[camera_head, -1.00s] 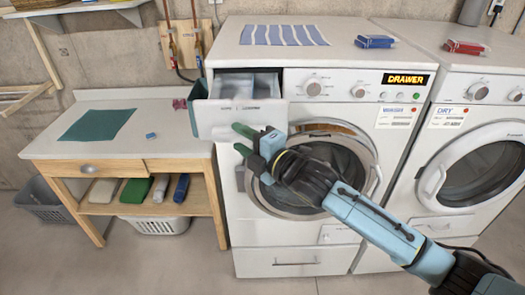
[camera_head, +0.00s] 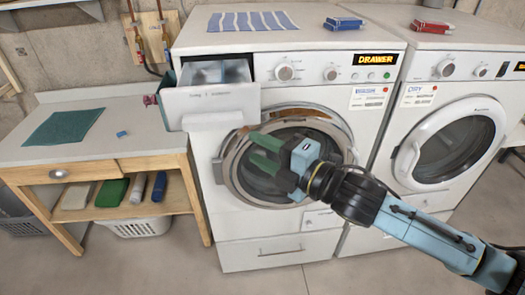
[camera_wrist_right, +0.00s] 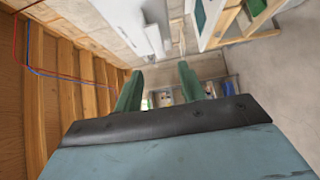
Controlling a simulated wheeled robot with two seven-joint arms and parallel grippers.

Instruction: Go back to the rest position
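My right gripper (camera_head: 258,152) reaches in from the lower right of the head view, in front of the round door of the left washing machine (camera_head: 262,250). Its green fingers are parted and nothing shows between them. In the wrist view the two fingers (camera_wrist_right: 158,88) also stand apart and empty. The detergent drawer (camera_head: 212,105) of the left machine is pulled out, with its compartments showing at the top. The lit display (camera_head: 376,59) reads DRAWER. My left gripper is not in view.
A dryer (camera_head: 455,140) stands right. Floor in front is open.

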